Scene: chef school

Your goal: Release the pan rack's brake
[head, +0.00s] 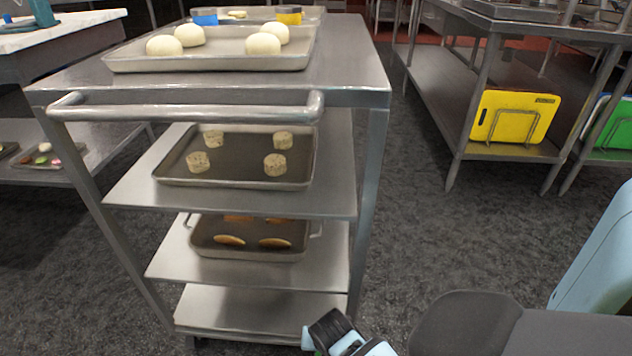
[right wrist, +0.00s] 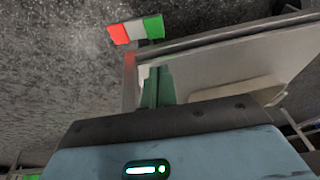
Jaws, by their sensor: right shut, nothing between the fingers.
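The pan rack (head: 352,75) is a grey metal cart with a push-bar handle (head: 190,108) and several shelves. My right gripper (head: 322,343) is low at the bottom right corner of the rack, partly cut off by the lower edge of the head view. In the right wrist view its green fingers (right wrist: 155,85) are together and empty, close to the rack's metal edge (right wrist: 215,40). A small red, white and green striped piece (right wrist: 137,29), perhaps the brake, sticks out at the rack's corner just beyond the fingertips. I see no contact. My left gripper is not in view.
The rack bears trays with dough balls (head: 263,44), round cakes (head: 275,164) and flat pastries (head: 274,242). A table with yellow (head: 514,116) and green boards (head: 615,126) stands at right. Another table (head: 45,40) stands at left. Dark floor (head: 430,230) right of the rack is clear.

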